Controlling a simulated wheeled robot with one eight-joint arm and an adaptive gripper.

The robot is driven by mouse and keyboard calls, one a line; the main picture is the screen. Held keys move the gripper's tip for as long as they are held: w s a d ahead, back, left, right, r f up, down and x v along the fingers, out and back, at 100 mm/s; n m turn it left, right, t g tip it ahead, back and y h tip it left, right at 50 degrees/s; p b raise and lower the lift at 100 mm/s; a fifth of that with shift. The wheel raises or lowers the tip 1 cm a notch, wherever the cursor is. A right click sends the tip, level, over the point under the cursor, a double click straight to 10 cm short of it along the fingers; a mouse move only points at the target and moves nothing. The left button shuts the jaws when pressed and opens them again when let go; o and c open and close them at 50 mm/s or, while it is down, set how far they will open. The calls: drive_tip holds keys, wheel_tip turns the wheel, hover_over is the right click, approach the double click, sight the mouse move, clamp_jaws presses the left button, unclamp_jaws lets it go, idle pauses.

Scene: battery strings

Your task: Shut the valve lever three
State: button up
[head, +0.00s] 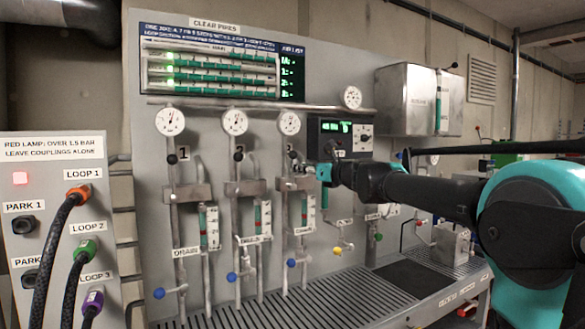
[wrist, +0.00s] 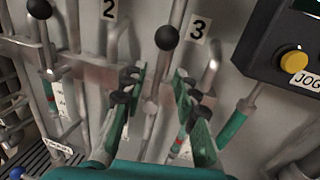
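Valve lever three (wrist: 166,38) has a round black knob and stands upright just left of the "3" label (wrist: 198,29) in the wrist view. Its stem runs down behind the gap of my gripper (wrist: 157,82). The two green fingers with dark pads are spread, one each side of the stem, with nothing seen gripped. I cannot tell whether a finger touches the stem.
Lever two (wrist: 39,9) stands to the left, by the "2" label (wrist: 109,8). A dark box with a yellow JOG button (wrist: 293,62) is close on the right. In the head view, lever one (head: 171,160) and a loop panel (head: 55,220) with a lit red lamp are farther left.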

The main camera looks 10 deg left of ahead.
sight(293, 183)
drive_tip(key=shift+x, duration=2.6)
drive_tip(key=shift+c, duration=0.6)
clamp_jaws()
